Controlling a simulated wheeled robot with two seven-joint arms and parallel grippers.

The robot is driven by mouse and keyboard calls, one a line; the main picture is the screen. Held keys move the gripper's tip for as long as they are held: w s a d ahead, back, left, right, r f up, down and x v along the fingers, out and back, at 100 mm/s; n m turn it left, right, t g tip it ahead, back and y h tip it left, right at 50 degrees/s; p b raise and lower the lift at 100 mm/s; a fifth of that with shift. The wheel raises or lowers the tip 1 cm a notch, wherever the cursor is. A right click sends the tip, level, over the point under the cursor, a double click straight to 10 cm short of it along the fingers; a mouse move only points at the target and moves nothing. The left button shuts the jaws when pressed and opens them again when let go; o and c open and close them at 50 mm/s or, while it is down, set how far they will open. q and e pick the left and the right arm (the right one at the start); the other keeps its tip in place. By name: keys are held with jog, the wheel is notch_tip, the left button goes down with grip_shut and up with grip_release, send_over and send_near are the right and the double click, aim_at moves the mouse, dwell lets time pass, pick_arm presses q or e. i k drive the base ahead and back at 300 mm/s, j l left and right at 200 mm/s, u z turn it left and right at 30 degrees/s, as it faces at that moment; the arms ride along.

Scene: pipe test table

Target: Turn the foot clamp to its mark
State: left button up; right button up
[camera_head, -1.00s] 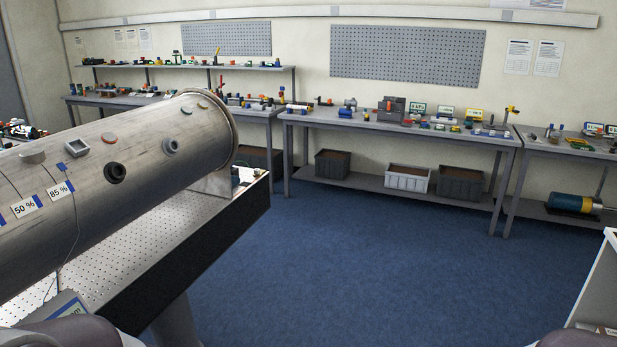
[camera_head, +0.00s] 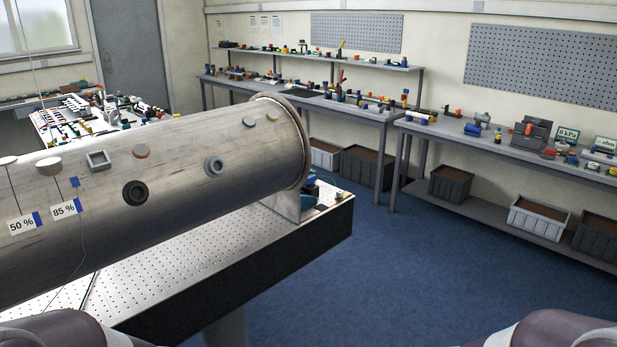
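A large metal pipe (camera_head: 180,190) lies across the left half of the head view above a perforated table (camera_head: 190,260). Its side carries labels reading 50 % (camera_head: 21,222) and 85 % (camera_head: 65,209), with several round and square fittings. A plate-like support (camera_head: 285,205) stands under the pipe's right end. I cannot pick out the foot clamp for certain. Neither of my grippers is in view; only rounded parts of my arms show at the bottom edge.
Wall benches (camera_head: 520,155) with many small parts run along the back. Grey bins (camera_head: 450,184) and a white bin (camera_head: 538,217) sit on the lower shelf. The blue floor (camera_head: 400,275) right of the pipe table is clear. Another cluttered table (camera_head: 75,128) stands behind the pipe.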

aim_at(311, 179)
jog(key=i+l+u, duration=1.1)
jog(key=l, duration=0.25)
jog(key=i+l+u, duration=0.3)
jog(key=l, duration=0.15)
jog(key=i+l+u, duration=0.25)
jog(key=l, duration=0.25)
jog(key=k, duration=0.1)
